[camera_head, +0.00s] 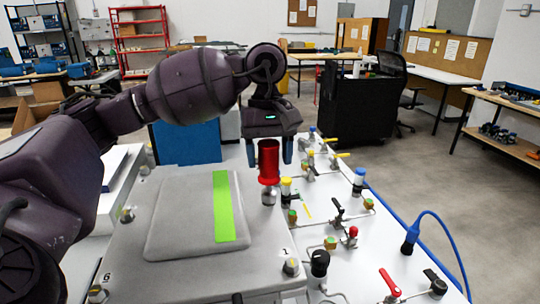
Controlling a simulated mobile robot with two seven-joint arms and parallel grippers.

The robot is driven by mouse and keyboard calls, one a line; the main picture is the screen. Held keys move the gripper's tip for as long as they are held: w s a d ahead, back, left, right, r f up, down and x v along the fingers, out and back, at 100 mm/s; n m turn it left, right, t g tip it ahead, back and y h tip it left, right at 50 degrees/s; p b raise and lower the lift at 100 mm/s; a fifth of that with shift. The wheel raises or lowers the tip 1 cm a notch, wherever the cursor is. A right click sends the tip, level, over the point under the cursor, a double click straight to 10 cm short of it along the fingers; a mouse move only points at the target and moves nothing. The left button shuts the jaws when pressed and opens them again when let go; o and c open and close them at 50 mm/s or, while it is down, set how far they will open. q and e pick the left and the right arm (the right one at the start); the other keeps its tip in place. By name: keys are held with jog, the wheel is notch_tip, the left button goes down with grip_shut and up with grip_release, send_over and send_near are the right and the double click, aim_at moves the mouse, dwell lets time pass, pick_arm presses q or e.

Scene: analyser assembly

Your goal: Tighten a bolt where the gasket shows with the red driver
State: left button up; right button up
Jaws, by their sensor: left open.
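The red driver (268,163) stands upright at the back right corner of a grey cover plate (180,275). Its lower end is over a silver bolt head (268,197); I cannot tell whether it is fully seated. My left gripper (270,155) points down from above, open, with its blue fingertips on either side of the driver's top. Other bolts sit along the plate's rim: one by the label 1 (291,267), one by the label 6 (97,294), and one on the left edge (127,214). I cannot make out the gasket. My right gripper is not in view.
A raised pad with a green strip (223,206) lies on the plate. To the right, a white panel (375,250) carries several valves and fittings, including a red-handled valve (390,283). A blue hose (445,230) curves at the right edge. A blue box (187,142) stands behind the plate.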

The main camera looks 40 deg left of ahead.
pick_arm(q)
jog(key=shift+w+t+y+b, duration=0.1)
jog(key=shift+t+y+b, duration=0.25)
jog(key=shift+t+y, duration=0.25)
jog(key=shift+a, duration=0.1)
grip_shut()
jog(key=shift+r, duration=0.1)
jog(key=shift+r, duration=0.1)
